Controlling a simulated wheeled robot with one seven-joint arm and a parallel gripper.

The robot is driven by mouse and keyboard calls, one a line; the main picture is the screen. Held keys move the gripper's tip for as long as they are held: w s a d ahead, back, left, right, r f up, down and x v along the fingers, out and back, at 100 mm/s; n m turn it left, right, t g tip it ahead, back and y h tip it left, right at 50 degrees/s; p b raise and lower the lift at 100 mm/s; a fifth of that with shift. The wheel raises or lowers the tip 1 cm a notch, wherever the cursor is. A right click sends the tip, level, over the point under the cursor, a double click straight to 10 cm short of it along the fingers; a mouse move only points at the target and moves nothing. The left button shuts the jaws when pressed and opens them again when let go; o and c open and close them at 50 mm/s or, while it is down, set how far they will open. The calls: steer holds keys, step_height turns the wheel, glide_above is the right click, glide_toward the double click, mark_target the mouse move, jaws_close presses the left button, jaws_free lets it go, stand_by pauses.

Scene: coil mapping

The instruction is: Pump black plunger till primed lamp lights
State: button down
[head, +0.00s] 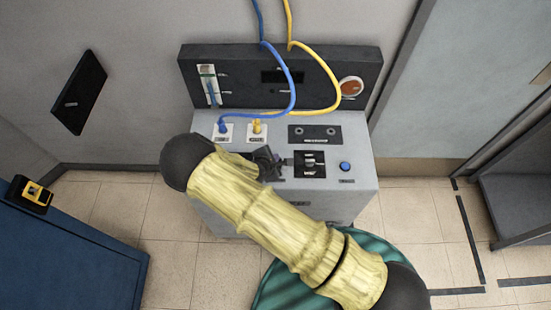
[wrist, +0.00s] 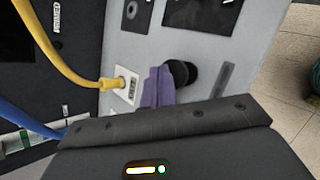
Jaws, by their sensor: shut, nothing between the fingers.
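The black plunger shows in the wrist view as a round black knob (wrist: 183,73) on the console's grey top. My gripper (wrist: 157,88) has its purple-grey fingers closed together, with nothing between them. The fingertips appear right beside the knob and overlap its edge; I cannot tell whether they touch it. In the head view my gripper (head: 279,166) is over the console top, left of a black switch panel (head: 310,170), and largely hides the plunger. I cannot pick out a lit primed lamp; small labels are unreadable.
The grey console (head: 362,150) has a dark back panel with a round orange gauge (head: 351,88). A blue hose (head: 289,95) and a yellow hose (head: 325,68) arch down to its top. A blue button (head: 345,166) is at right. A blue cabinet (head: 75,250) stands left.

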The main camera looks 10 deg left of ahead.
steer(key=shift+f+b, duration=0.65)
steer(key=shift+f, duration=0.25)
stand_by(0.8)
steer(key=shift+r, duration=0.15)
steer(key=shift+r+p, duration=1.4)
steer(key=shift+r, duration=0.45)
steer(key=shift+r, duration=0.1)
step_height(320, 180, up, 5)
steer(key=p, duration=0.3)
steer(key=shift+p, duration=0.3)
